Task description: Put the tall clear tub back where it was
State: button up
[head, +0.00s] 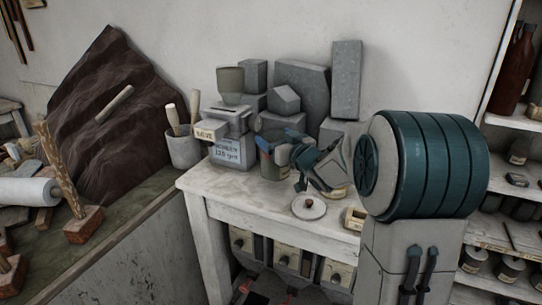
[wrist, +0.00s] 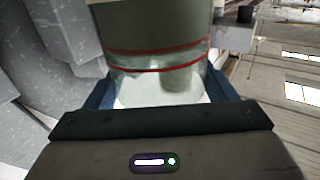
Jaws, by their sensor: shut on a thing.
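The tall clear tub (wrist: 160,85) fills the upper middle of the wrist view. It is see-through, with thin red bands around it, pale matter low down and a grey-green part above. My gripper (wrist: 160,98) is shut on it, with a dark blue finger at each side. In the head view the tub (head: 271,162) is partly hidden behind my gripper (head: 281,143), over the back of the white table (head: 240,203). It looks about upright. I cannot tell whether its base touches the table top.
A labelled grey box (head: 232,150) and a pot of tools (head: 184,150) stand left of the tub. Grey blocks (head: 303,85) crowd behind it. The table's front left is clear.

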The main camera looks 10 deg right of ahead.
jog(key=shift+a+f, duration=0.45)
jog(key=shift+a, duration=0.35)
jog(key=shift+f, duration=1.9)
jog(key=shift+w+f, duration=0.1)
jog(key=shift+f, duration=0.1)
jog(key=o, duration=1.5)
jog(key=shift+o, duration=0.2)
jog(key=shift+r, duration=0.1)
